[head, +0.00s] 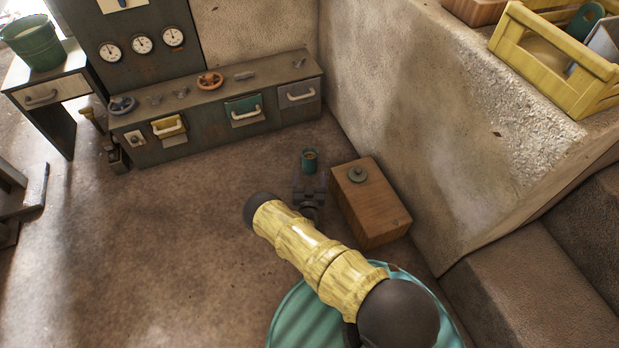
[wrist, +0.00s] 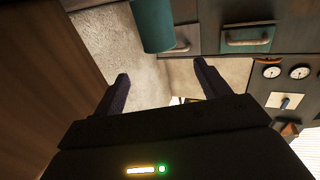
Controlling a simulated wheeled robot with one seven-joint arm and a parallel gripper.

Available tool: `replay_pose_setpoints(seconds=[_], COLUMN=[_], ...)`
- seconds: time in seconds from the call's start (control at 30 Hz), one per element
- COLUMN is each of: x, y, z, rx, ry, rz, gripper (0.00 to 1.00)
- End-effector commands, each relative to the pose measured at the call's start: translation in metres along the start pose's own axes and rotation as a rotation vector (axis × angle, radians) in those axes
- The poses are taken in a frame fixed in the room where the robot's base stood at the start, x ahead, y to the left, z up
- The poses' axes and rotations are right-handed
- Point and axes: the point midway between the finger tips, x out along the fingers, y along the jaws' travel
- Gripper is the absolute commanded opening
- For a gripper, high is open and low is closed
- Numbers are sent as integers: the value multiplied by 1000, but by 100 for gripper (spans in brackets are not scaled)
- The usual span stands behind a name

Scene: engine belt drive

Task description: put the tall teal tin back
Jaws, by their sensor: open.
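The tall teal tin (head: 309,160) shows in the head view just beyond the end of my gripper (head: 309,184), left of the wooden box. In the wrist view the tin (wrist: 153,25) is at the top edge, partly cut off. My gripper (wrist: 160,70) is open in the wrist view, its fingers apart with no object between them. The tin is beyond the fingertips, roughly in line with the gap. I cannot tell what the tin rests on.
A wooden box (head: 372,203) with a round knob stands close to the right of my gripper. A long grey cabinet (head: 210,122) with a teal drawer (head: 243,110) is along the back wall. Floor to the left is clear. A yellow crate (head: 553,58) sits on the right ledge.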

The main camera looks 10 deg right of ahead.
Motion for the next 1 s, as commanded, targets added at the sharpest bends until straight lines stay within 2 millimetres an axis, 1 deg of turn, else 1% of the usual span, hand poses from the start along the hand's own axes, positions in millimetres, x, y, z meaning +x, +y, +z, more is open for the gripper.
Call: replay_pose_setpoints(seconds=[0.3,0.47,0.57,0.7,0.8,0.87,1.0], x=[0,6,16,33,41,44,46], y=[0,0,1,5,8,10,13], z=[0,-7,-18,-43,-63,-75,-106], rx=[0,4,13,34,52,65,93], ry=[-1,-21,-60,-158,-242,-294,-416], rz=[0,19,51,115,155,175,206], gripper=[75,75,75,75,75,75,75])
